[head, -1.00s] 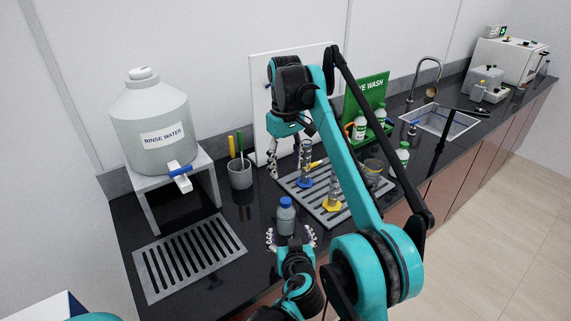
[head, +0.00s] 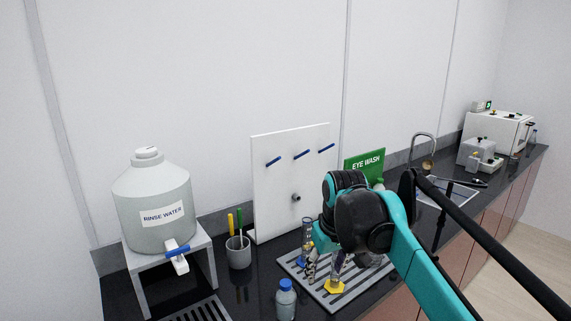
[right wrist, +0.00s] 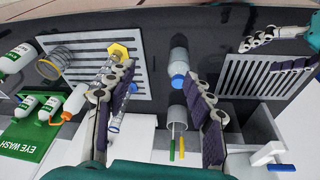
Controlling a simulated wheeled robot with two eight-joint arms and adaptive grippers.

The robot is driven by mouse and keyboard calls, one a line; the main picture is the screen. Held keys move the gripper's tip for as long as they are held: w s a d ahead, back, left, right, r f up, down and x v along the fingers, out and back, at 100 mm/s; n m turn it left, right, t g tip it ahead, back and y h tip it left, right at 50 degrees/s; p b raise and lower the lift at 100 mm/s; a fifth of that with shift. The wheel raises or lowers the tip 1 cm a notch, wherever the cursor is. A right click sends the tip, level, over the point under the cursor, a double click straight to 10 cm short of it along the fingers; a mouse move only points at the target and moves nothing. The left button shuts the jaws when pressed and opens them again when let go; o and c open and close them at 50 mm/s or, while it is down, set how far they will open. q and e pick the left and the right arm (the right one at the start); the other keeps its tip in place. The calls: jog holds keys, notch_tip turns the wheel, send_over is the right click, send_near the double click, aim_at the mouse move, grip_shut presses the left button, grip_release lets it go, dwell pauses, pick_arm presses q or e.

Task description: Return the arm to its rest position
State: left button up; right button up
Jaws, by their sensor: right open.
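My right arm reaches in from the lower right in the head view. Its gripper (head: 322,266) points down above the slotted tray (head: 325,299) and is partly hidden by its own wrist. In the right wrist view its two fingers (right wrist: 160,85) are spread wide with nothing held between them. A blue-capped bottle (head: 286,300) stands on the dark counter left of the tray; it also shows in the right wrist view (right wrist: 179,62). My left gripper (right wrist: 272,48) shows at the top right of the right wrist view, fingers apart, empty and clear of the bottle.
Cylinders with blue (head: 303,262) and yellow (head: 336,287) bases stand by the right gripper. A white pegboard (head: 285,190) is behind. A pen cup (head: 239,253) and the rinse water tank (head: 150,215) are left. The eye wash sign (head: 365,164) and sink tap (head: 424,140) are right.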

pick_arm(q)
jog(key=shift+g+h, duration=0.3)
jog(key=shift+g, duration=0.6)
jog(key=s+a, duration=0.1)
jog(key=s, duration=0.1)
jog(key=s+a, duration=0.4)
jog(key=shift+s+f, duration=0.1)
jog(key=shift+f, duration=0.15)
jog(key=shift+m+g+h, duration=0.4)
jog(key=shift+m+h, duration=0.1)
jog(key=shift+h, duration=0.2)
jog(key=s, duration=0.3)
jog(key=s+a, duration=0.1)
jog(key=s, duration=0.2)
jog(key=shift+a+f, duration=0.1)
jog(key=shift+f, duration=0.1)
pick_arm(e)
jog(key=s+d+f+m+t, duration=0.2)
jog(key=s+d+f, duration=0.2)
jog(key=s+f, duration=0.4)
jog(key=s+d+f+m+t, duration=0.2)
jog(key=s+d+f, duration=0.2)
jog(key=s+f, duration=0.5)
jog(key=shift+s+d+f, duration=0.2)
jog(key=shift+s+d, duration=0.05)
jog(key=shift+s, duration=0.9)
